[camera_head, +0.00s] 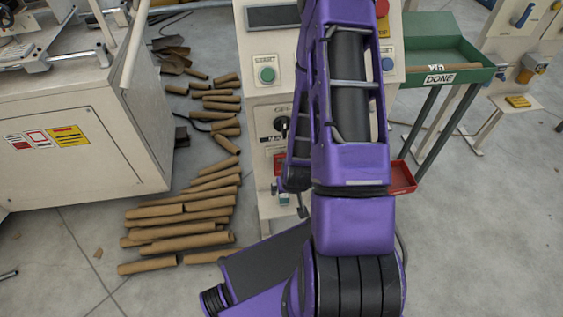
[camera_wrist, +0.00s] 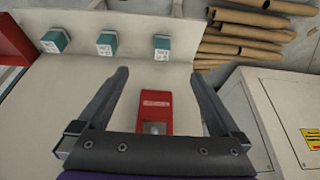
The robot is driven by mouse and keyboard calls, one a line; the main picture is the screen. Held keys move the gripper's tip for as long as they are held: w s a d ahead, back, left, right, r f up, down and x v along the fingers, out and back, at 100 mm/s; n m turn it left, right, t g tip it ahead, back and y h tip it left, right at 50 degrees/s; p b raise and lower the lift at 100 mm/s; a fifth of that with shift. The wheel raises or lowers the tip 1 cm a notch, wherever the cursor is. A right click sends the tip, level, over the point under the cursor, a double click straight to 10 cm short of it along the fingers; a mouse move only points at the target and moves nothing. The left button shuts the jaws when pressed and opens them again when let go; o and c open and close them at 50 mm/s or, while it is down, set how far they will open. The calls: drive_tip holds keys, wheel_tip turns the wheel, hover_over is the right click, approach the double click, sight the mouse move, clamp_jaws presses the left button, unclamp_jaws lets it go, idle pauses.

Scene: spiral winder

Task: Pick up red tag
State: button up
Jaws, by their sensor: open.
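The red tag (camera_wrist: 155,103) is a small red block with a pale label, on the cream panel in the wrist view. A round metallic spot shows near its lower end. My gripper (camera_wrist: 162,77) is open, with one dark finger on each side of the tag and gaps between. No contact with the tag shows. In the head view, a red piece (camera_head: 279,161) on the cream cabinet front, partly hidden by my purple arm, looks like the same tag.
Three teal blocks (camera_wrist: 106,43) stand in a row beyond the tag. A red tray (camera_head: 403,177) is right of the cabinet (camera_head: 267,130). Cardboard tubes (camera_head: 180,228) cover the floor at left. A green DONE tray (camera_head: 430,52) stands at right.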

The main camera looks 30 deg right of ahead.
drive_tip(key=w+d, duration=0.1)
drive_tip(key=w, duration=0.5)
drive_tip(key=w+d, duration=0.1)
drive_tip(key=w, duration=0.2)
drive_tip(key=shift+d+f, duration=0.3)
drive_tip(key=shift+f, duration=0.1)
drive_tip(key=shift+w+f, duration=0.15)
drive_tip(key=shift+w, duration=0.05)
drive_tip(key=c, duration=1.3)
drive_tip(key=shift+o, duration=0.2)
